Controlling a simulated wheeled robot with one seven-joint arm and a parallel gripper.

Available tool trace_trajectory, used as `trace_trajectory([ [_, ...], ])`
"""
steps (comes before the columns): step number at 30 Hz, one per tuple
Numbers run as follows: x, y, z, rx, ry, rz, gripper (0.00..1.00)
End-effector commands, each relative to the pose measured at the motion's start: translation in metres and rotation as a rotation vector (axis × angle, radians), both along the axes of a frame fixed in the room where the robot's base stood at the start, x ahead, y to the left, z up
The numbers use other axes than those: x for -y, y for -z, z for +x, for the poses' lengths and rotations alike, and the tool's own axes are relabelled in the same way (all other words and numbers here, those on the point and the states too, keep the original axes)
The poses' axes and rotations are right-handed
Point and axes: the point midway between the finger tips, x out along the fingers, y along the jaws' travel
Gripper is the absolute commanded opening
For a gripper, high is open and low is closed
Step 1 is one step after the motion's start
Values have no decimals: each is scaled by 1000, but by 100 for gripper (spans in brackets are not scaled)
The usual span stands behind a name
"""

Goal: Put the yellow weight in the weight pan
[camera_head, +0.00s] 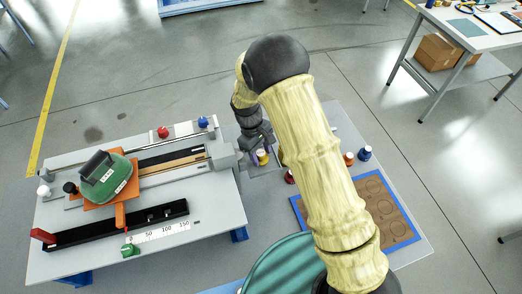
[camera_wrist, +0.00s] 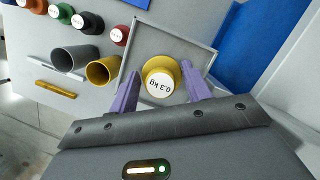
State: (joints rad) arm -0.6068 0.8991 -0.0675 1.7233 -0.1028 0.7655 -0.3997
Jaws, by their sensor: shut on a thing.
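The yellow weight (camera_wrist: 160,80), labelled 0.3 kg, sits between the two purple fingers of my gripper (camera_wrist: 160,84) in the wrist view. My gripper is shut on it. A square grey tray with a thin rim, which looks like the weight pan (camera_wrist: 172,42), lies under and around the weight. I cannot tell whether the weight touches its floor. In the head view the yellow weight (camera_head: 262,156) shows small beside the grey block at the rig's right end, over the pan (camera_head: 262,171), and my arm partly covers this area.
An orange weight (camera_head: 348,159), a blue weight (camera_head: 364,153) and a red weight (camera_head: 290,177) stand right of the pan.

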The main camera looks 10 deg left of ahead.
Motion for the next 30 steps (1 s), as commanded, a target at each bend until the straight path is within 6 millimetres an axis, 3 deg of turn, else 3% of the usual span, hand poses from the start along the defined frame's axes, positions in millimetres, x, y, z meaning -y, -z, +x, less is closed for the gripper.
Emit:
trace_trajectory([
  [12,0,7,1,2,1,1,17],
  [13,0,6,0,2,1,1,52],
  [16,0,6,0,2,1,0,70],
  [30,-2,-3,2,4,0,3,70],
])
